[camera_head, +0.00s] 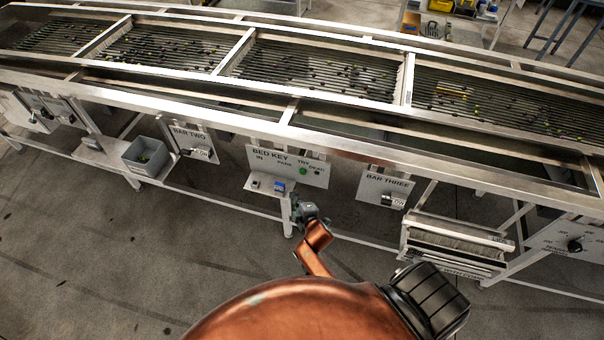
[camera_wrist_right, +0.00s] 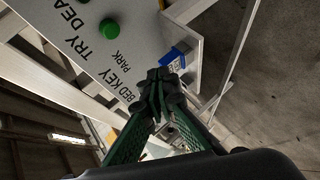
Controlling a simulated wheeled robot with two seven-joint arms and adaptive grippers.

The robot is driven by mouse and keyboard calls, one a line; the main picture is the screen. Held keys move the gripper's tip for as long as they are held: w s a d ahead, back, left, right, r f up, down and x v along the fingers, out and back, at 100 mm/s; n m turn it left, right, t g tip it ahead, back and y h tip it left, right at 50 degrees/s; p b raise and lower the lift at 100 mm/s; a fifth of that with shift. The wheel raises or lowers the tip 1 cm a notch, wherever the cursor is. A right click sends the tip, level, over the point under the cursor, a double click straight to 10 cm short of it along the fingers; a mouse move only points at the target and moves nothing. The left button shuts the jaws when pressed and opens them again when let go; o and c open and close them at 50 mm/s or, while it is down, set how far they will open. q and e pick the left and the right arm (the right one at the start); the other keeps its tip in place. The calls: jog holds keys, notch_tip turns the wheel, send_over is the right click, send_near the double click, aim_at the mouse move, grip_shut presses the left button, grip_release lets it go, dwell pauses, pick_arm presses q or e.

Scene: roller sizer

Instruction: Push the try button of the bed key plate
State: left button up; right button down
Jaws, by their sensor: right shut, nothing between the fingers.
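The bed key plate (camera_head: 264,170) is a pale panel on the front of the machine, with BED KEY, PARK and TRY lettering. In the right wrist view, the green try button (camera_wrist_right: 108,29) is at upper left on the plate (camera_wrist_right: 142,30). My right gripper (camera_head: 306,210) is just below the plate's lower edge in the head view. In the wrist view its fingertips (camera_wrist_right: 160,88) are together and empty, apart from the button. My left gripper is out of view.
A small blue tagged piece (camera_head: 279,187) is at the plate's lower edge; in the wrist view it (camera_wrist_right: 173,57) is close to my fingertips. The bar two plate (camera_head: 188,135) and bar three plate (camera_head: 375,185) flank it. A grey bin (camera_head: 147,157) stands left. The floor in front is clear.

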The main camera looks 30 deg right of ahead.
aim_at(303, 172)
jog(key=w+d+b, duration=0.1)
jog(key=w+d, duration=0.4)
jog(key=d, duration=0.1)
jog(key=shift+w+d, duration=0.3)
jog(key=shift+d, duration=0.05)
dwell(0.3)
jog(key=shift+w+d, duration=0.1)
dwell(1.3)
jog(key=shift+w+d+f, duration=0.1)
jog(key=shift+w+d, duration=0.1)
jog(key=shift+w+d, duration=0.4)
jog(key=shift+d, duration=0.05)
dwell(0.9)
jog(key=shift+s+a, duration=0.1)
dwell(0.4)
jog(key=shift+s+a, duration=0.6)
jog(key=shift+a, duration=0.05)
